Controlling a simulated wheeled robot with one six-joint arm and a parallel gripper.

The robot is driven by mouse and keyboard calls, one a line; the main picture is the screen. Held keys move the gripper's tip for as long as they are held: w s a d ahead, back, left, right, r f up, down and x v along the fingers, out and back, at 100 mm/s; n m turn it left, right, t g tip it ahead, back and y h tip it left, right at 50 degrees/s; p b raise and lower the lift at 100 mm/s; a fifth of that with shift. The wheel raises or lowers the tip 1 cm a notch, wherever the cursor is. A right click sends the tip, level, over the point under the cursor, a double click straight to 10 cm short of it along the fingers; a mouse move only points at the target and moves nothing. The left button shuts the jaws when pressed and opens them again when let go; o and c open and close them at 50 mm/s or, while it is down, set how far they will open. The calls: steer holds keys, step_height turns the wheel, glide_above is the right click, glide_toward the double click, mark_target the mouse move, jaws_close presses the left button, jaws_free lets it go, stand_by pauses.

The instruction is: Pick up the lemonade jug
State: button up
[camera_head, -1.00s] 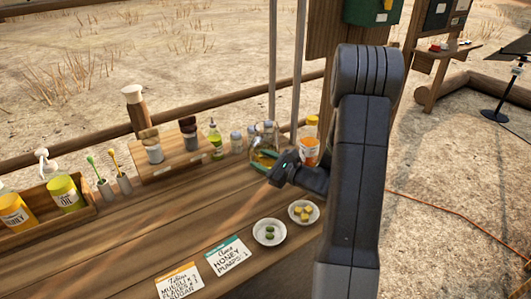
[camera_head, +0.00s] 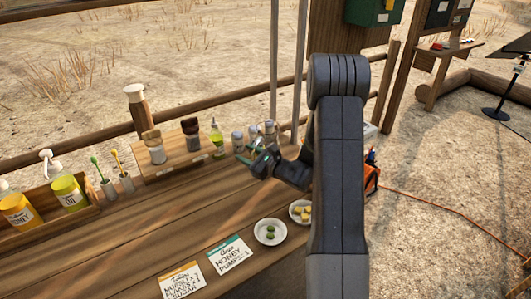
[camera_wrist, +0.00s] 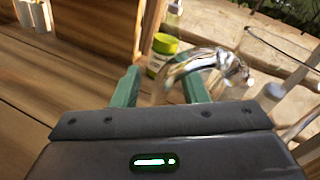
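The lemonade jug (camera_wrist: 222,60) is clear glass. In the wrist view, its curved glass handle reaches down between the green fingertips of my gripper (camera_wrist: 162,90). The fingers stand apart with a visible gap, and I cannot see them pressing on the glass. In the head view, my gripper (camera_head: 258,158) is over the back right of the wooden counter, in front of the jug (camera_head: 268,130). My gripper and arm hide most of the jug there.
A green-topped bottle (camera_head: 216,140) and a grey-lidded jar (camera_head: 237,141) stand close to the left of the jug. Two white plates with small pieces, one of them the green-topped plate (camera_head: 270,232), lie in front. A wooden rail runs behind. The middle counter is clear.

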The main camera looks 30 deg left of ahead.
jaws_close()
stand_by(1.1)
steer(key=shift+w+r, duration=0.1)
steer(key=shift+w, duration=0.05)
